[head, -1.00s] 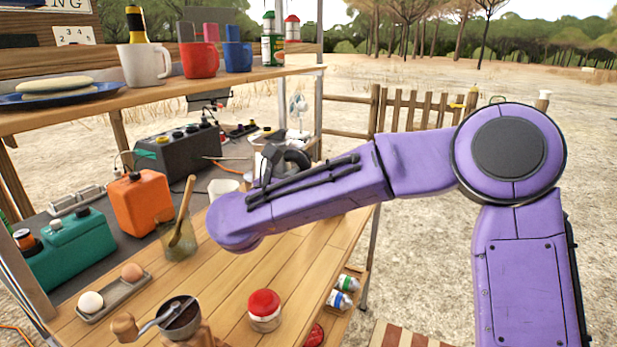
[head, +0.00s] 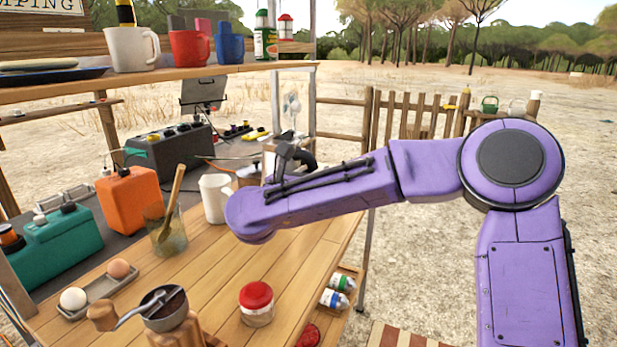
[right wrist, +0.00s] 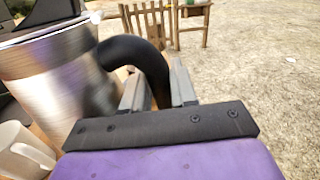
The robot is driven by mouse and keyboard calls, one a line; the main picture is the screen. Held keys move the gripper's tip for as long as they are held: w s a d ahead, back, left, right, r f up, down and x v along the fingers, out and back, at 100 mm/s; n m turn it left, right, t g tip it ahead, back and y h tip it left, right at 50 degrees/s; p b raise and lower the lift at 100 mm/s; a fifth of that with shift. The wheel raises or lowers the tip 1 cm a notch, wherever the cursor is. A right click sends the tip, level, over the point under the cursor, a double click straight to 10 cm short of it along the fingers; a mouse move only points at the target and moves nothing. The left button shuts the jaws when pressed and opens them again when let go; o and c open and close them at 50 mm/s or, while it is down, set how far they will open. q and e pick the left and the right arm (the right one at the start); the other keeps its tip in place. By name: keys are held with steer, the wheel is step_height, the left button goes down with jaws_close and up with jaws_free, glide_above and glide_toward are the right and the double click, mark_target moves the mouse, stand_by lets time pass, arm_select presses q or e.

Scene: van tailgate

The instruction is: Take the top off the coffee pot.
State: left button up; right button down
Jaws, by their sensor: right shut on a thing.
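The coffee pot (right wrist: 60,75) is a brushed metal pot with a curved black handle (right wrist: 152,62), at the left of the right wrist view. A dark piece at its top is cut off by the frame edge, so I cannot tell how the top sits. My right gripper (right wrist: 158,80) is shut on the handle, one finger on each side. In the head view my right gripper (head: 287,158) is mostly hidden by my purple forearm. A small part of the pot (head: 250,175) shows left of it. My left gripper is not in view.
A white mug (head: 214,198) stands close to the pot, left of my forearm. A glass with a wooden spoon (head: 168,232), a hand grinder (head: 165,308), an egg tray (head: 100,294) and a red-lidded jar (head: 257,304) stand on the wooden counter. A shelf (head: 200,75) with mugs is above.

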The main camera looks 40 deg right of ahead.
steer(key=w+d+f+b, duration=0.2)
steer(key=d+f+b, duration=0.5)
steer(key=d, duration=0.2)
steer(key=shift+w+f+b, duration=0.2)
steer(key=shift+f+b, duration=0.2)
stand_by(0.7)
steer(key=shift+s+f+b, duration=0.1)
steer(key=shift+f+b, duration=0.75)
steer(key=shift+b, duration=0.1)
stand_by(1.3)
steer(key=shift+w+d+n+t+y+b, duration=0.2)
steer(key=shift+d+n+t+y+b, duration=0.1)
steer(key=shift+n+t, duration=0.3)
steer(key=shift+w+d+f+n+t+y+b, duration=0.1)
steer(key=shift+d+n+t+y+b, duration=0.1)
steer(key=shift+t, duration=0.2)
steer(key=shift+w+d+n+t+y+b, duration=0.1)
steer(key=shift+n+t+y, duration=0.1)
steer(key=shift+t, duration=0.2)
